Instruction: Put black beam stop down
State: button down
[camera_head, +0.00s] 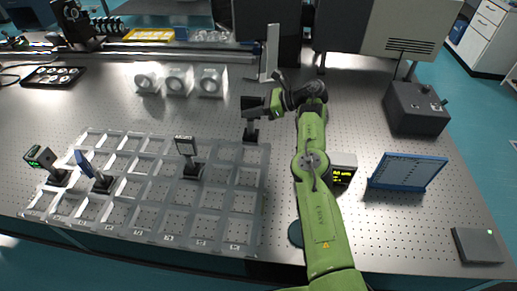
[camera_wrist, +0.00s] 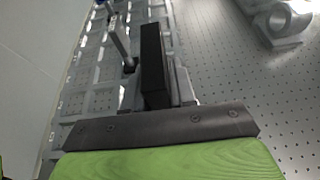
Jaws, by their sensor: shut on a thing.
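The black beam stop (camera_head: 250,103) is upright on a short post with a dark base, at the far right corner of the grey grid rack (camera_head: 262,205). My gripper (camera_head: 263,108) reaches in from the right and is shut on the beam stop. In the wrist view the beam stop (camera_wrist: 153,62) shows as a tall black block in front of the gripper (camera_wrist: 165,95). I cannot tell whether its base touches the surface beneath it.
The rack holds a green-lit device (camera_head: 41,157), a blue-faced plate (camera_head: 84,163) and a small-screen device (camera_head: 186,147) on posts; many cells are empty. Several white cylindrical mounts (camera_head: 179,80) stand behind. A blue panel (camera_head: 408,171) and dark box (camera_head: 416,108) stand right.

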aim_at(252, 130)
notch_tip(252, 130, down, 9)
jog(key=shift+a+r+b, duration=0.1)
jog(key=shift+b, duration=0.3)
jog(key=shift+f, duration=0.25)
jog(key=c, duration=0.9)
grip_release()
